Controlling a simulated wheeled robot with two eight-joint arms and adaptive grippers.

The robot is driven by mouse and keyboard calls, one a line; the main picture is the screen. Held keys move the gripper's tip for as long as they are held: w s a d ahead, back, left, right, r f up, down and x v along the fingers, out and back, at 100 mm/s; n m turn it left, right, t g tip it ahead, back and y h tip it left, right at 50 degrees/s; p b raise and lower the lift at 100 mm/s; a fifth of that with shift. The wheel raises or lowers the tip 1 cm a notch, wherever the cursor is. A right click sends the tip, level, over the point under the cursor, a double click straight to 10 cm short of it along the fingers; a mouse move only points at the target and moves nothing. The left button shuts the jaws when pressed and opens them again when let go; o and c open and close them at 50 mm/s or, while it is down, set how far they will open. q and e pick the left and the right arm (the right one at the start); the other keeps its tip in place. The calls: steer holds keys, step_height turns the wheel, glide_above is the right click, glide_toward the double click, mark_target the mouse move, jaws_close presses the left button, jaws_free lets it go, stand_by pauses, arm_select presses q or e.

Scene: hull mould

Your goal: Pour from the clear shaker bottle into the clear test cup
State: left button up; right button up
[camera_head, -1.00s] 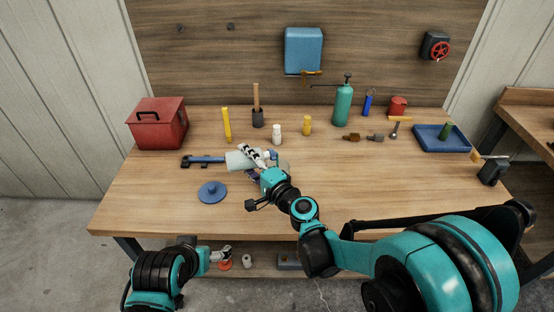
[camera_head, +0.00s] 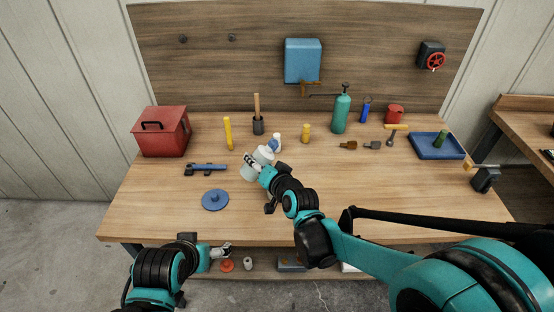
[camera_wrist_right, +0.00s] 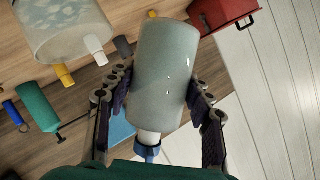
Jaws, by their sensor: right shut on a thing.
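My right gripper (camera_head: 257,161) is shut around the middle of the clear shaker bottle (camera_head: 250,172). The bottle is tilted above the table, its base to the lower left and its blue-tipped neck to the upper right. In the right wrist view the grey translucent bottle (camera_wrist_right: 163,75) sits between both fingers.
A red box (camera_head: 160,132) is back left.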

mark_target(264, 152)
steer(key=shift+w+d+r+n+h, duration=0.1)
steer(key=shift+d+r+n+h, duration=0.4)
steer(key=shift+r, duration=0.35)
steer(key=shift+d+f+n, duration=0.1)
steer(key=shift+d+n, duration=0.25)
steer(key=shift+n, duration=0.05)
steer(key=shift+w+f, duration=0.1)
steer(key=shift+f, duration=0.1)
steer(key=shift+a+r+n+h+p, duration=0.1)
steer(key=shift+r+n+h+p, duration=0.6)
steer(key=shift+r+n+p, duration=0.25)
steer(key=shift+r+n+t+h+p, duration=0.3)
steer(key=shift+r+n+t+h, duration=0.1)
steer(key=shift+r+n+h, duration=0.3)
arm_select(q)
step_height(264, 152, up, 4)
steer(key=shift+r, duration=0.15)
arm_select(e)
steer(key=shift+f, duration=0.15)
steer(key=s+d+f+m+h, duration=0.1)
steer(key=s+d+m+h, duration=0.1)
steer(key=d, duration=0.9)
steer(key=s+d+f+m+h, duration=0.2)
steer(key=s+d+m+h, duration=0.1)
steer(key=d, duration=0.8)
steer(key=shift+s+f+m+h, duration=0.25)
steer(key=shift+s+m+h, duration=0.1)
steer(key=shift+s+h, duration=0.6)
